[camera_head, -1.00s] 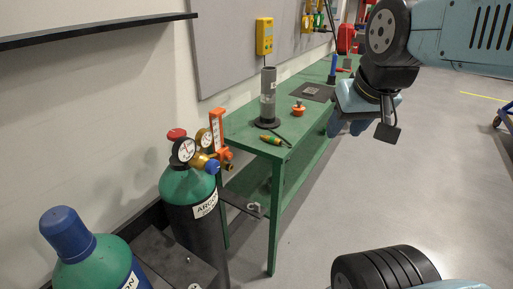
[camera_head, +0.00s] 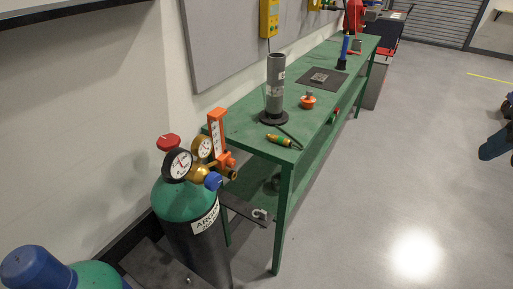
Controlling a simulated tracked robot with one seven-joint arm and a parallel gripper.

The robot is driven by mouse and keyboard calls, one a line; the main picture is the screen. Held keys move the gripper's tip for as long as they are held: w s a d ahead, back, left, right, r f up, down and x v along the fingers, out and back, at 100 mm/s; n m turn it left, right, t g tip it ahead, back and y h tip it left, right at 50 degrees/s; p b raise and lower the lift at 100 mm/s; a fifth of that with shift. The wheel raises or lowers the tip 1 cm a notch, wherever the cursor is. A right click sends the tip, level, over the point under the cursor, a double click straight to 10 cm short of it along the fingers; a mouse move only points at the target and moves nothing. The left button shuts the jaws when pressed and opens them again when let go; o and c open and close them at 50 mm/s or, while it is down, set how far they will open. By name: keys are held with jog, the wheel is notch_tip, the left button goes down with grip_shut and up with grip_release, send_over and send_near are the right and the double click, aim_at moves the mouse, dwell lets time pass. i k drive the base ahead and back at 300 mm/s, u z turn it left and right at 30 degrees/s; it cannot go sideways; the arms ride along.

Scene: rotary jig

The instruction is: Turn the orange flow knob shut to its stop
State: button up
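An orange-framed flow meter (camera_head: 216,132) stands upright on the brass regulator of the argon cylinder, left of the green bench. An orange knob (camera_head: 229,161) shows at its lower right and looks like the flow knob. How far it is turned cannot be told. The regulator carries two round gauges (camera_head: 177,164) and a blue knob (camera_head: 213,181). Only a blue piece of my gripper (camera_head: 495,144) shows at the right edge, far from the knob across open floor. Its fingertips cannot be made out, and the rest is out of frame.
The argon cylinder (camera_head: 185,201) has a red valve handle (camera_head: 168,142). A blue-capped cylinder (camera_head: 40,269) stands nearer. The green bench (camera_head: 240,126) bears a grey tube (camera_head: 275,85), an orange item (camera_head: 308,100) and a screwdriver (camera_head: 284,141). The floor right of the bench is clear.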

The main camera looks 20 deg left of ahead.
aim_at(231, 162)
jog(key=u, duration=0.45)
jog(key=k, duration=1.05)
jog(key=z, duration=0.15)
jog(key=i, duration=0.75)
jog(key=u, duration=0.15)
